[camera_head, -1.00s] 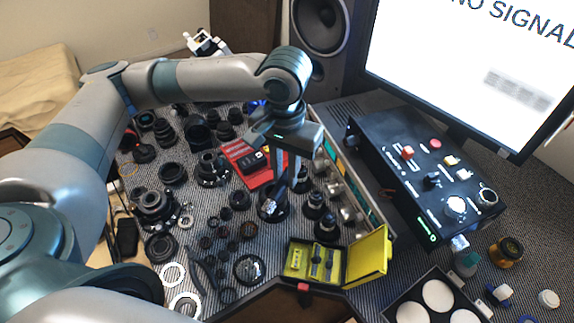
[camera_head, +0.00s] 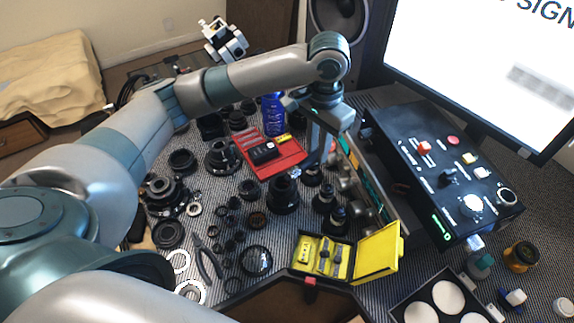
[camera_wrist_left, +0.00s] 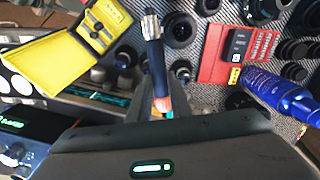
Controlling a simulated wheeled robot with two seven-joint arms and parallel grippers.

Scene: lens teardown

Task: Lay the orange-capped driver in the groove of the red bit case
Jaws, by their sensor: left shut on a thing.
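My left gripper (camera_head: 316,162) is shut on the orange-capped driver. The driver (camera_wrist_left: 154,60) shows in the left wrist view with a silver knurled end pointing away, a dark shaft and orange between the fingers. In the head view its silver end (camera_head: 296,173) shows left of the fingertips, and the rest is mostly hidden by them. The red bit case (camera_head: 284,165) lies on the mat left of the gripper, with black and yellow pieces on it; it also shows in the left wrist view (camera_wrist_left: 212,66). The driver is apart from the case. My right gripper is not in view.
A blue bottle (camera_head: 272,112) stands behind the red case. Black lens parts, including one lens (camera_head: 284,194), crowd the mat around it. An open yellow case (camera_head: 375,252) lies at the front. A black control box (camera_head: 440,175) stands to the right.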

